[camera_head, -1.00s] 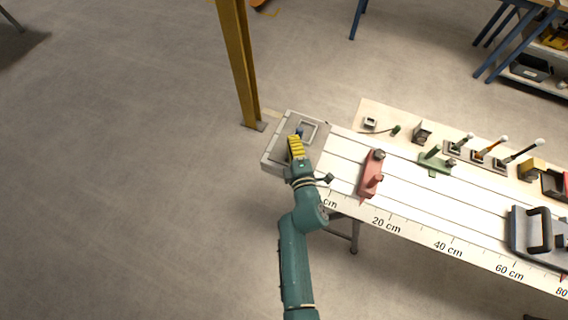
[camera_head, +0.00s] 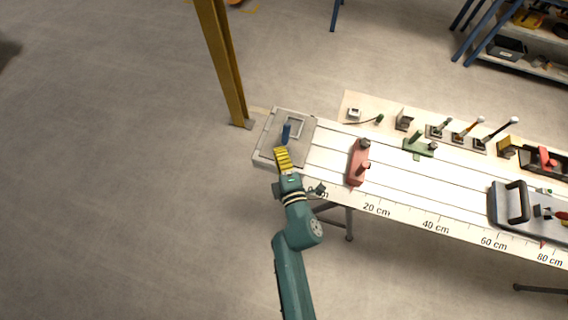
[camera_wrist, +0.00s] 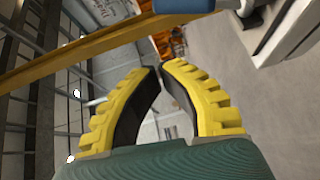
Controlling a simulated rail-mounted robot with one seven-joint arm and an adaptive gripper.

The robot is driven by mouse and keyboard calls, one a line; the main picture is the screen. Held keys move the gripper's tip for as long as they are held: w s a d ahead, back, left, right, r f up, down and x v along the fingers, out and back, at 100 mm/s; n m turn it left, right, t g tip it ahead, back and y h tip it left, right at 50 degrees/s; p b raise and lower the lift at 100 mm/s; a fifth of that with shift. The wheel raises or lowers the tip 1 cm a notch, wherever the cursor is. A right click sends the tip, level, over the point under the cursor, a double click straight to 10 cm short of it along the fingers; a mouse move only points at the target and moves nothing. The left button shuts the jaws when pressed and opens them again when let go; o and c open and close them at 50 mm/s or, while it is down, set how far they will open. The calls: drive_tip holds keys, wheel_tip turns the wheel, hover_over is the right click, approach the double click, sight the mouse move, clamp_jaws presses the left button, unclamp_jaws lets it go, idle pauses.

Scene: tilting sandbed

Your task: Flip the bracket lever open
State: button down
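A grey plate bracket (camera_head: 302,152) sits at the left end of the long white table. A blue lever (camera_head: 286,134) stands up from it beside a square frame; I cannot tell its exact angle. My gripper (camera_head: 281,151), with yellow ribbed fingers, is just in front of the lever, over the plate's near side, apart from it in the picture. In the wrist view, the fingertips (camera_wrist: 161,66) nearly meet and nothing is between them. Part of a blue rounded bar, apparently the lever, shows at the top edge of the wrist view (camera_wrist: 184,5).
A red clamp (camera_head: 358,163) and a green fixture (camera_head: 418,145) stand right of the bracket. Several small levers line the back edge. A grey block with a handle (camera_head: 510,205) is farther right. A yellow post (camera_head: 222,65) rises behind the plate.

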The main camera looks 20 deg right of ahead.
drive_tip(key=s, duration=0.1)
drive_tip(key=s+r+p, duration=0.1)
drive_tip(key=s, duration=0.1)
drive_tip(key=s+r, duration=0.1)
drive_tip(key=s, duration=0.1)
drive_tip(key=shift+s+r, duration=0.1)
drive_tip(key=shift+s, duration=0.05)
